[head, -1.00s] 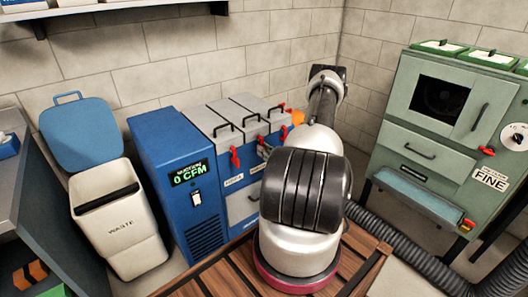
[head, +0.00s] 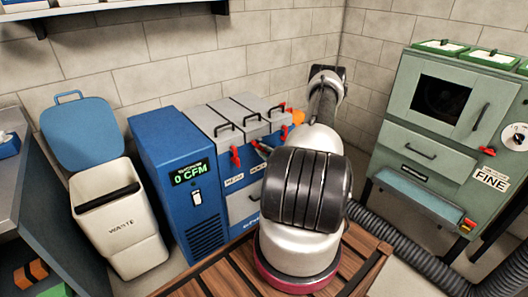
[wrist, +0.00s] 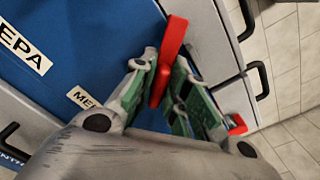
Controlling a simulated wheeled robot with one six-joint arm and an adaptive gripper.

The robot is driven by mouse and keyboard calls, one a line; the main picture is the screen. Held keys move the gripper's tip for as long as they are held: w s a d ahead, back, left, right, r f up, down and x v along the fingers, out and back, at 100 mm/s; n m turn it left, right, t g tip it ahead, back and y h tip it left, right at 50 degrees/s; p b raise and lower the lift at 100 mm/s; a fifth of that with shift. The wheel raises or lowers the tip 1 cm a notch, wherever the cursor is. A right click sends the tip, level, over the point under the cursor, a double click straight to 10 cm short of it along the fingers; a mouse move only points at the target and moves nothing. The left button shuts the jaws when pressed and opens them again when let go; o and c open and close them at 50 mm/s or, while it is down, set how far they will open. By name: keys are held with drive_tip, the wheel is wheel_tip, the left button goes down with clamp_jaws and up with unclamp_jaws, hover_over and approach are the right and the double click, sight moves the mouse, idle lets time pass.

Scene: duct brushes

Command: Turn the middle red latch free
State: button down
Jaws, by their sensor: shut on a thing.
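The middle red latch (wrist: 172,45) is a flat red bar on the front of the blue filter housing (wrist: 95,40). In the wrist view my gripper (wrist: 157,85) is shut on it, with the green-padded fingers on either side. The latch's far end sticks out beyond the fingertips, tilted toward the grey lid. In the head view my arm mostly hides the grip, and only a little red shows beside it. Another red latch (wrist: 237,125) sits to the lower right in the wrist view. The left red latch (head: 235,156) hangs down in the head view.
Grey lids with black handles (head: 248,116) top the housing. The blue fan unit (head: 178,185) reading 0 CFM stands left of it, then the waste bin (head: 122,225). A green cabinet (head: 440,150) and a ribbed hose (head: 410,262) are at the right.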

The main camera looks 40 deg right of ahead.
drive_tip(key=n, duration=0.5)
drive_tip(key=shift+a+f, duration=0.15)
drive_tip(key=shift+f, duration=0.1)
drive_tip(key=shift+f+n, duration=0.15)
drive_tip(key=shift+n, duration=2.35)
drive_tip(key=c, duration=1.5)
unclamp_jaws()
drive_tip(key=shift+s, duration=0.1)
drive_tip(key=s, duration=1.2)
drive_tip(key=shift+a, duration=0.35)
